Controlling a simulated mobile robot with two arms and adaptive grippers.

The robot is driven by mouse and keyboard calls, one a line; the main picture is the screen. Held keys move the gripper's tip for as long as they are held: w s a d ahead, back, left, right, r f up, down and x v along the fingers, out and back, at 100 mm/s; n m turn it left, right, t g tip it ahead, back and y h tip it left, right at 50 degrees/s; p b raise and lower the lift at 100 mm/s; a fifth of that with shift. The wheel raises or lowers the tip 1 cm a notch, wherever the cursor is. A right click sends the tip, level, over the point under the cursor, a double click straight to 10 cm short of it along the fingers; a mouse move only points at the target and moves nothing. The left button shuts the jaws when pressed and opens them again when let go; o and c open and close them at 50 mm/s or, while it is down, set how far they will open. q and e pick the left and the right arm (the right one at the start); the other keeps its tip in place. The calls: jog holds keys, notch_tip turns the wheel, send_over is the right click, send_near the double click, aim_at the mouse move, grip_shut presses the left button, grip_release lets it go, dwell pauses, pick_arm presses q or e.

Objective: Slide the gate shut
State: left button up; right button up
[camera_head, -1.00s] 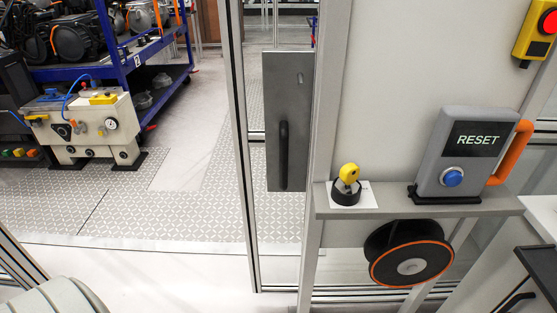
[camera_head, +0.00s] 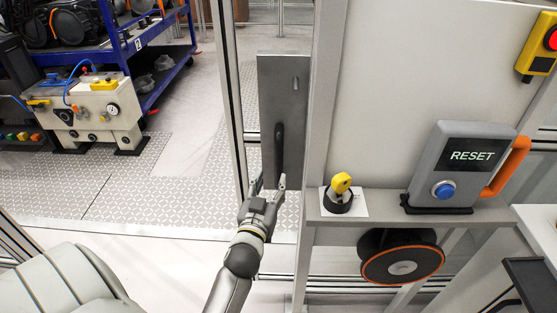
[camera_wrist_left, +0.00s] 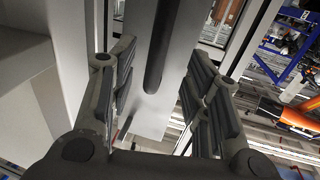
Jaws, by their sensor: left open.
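The gate's grey metal plate (camera_head: 296,112) stands upright beside the frame post in the head view, with a dark vertical handle (camera_head: 279,150) on it. The gate's frame edge (camera_head: 231,110) is at its left, and the opening to the left of it is clear. My left gripper (camera_head: 268,184) is open, just below and in front of the handle's lower end. In the left wrist view the handle (camera_wrist_left: 162,50) shows between the open fingers, with the plate (camera_wrist_left: 148,118) behind it. Contact is not visible. My right gripper is not in view.
A grey shelf (camera_head: 420,215) to the right holds a yellow key switch (camera_head: 341,185) and a RESET box (camera_head: 462,165) with a blue button. A cable reel (camera_head: 402,262) hangs below. A machine (camera_head: 95,112) and blue rack (camera_head: 165,45) stand beyond the opening.

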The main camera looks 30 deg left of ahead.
aim_at(277, 165)
pick_arm(q)
jog(key=p+x, duration=0.1)
jog(key=x, duration=0.8)
jog(key=shift+w+a+f, duration=0.1)
jog(key=shift+w, duration=0.15)
grip_shut()
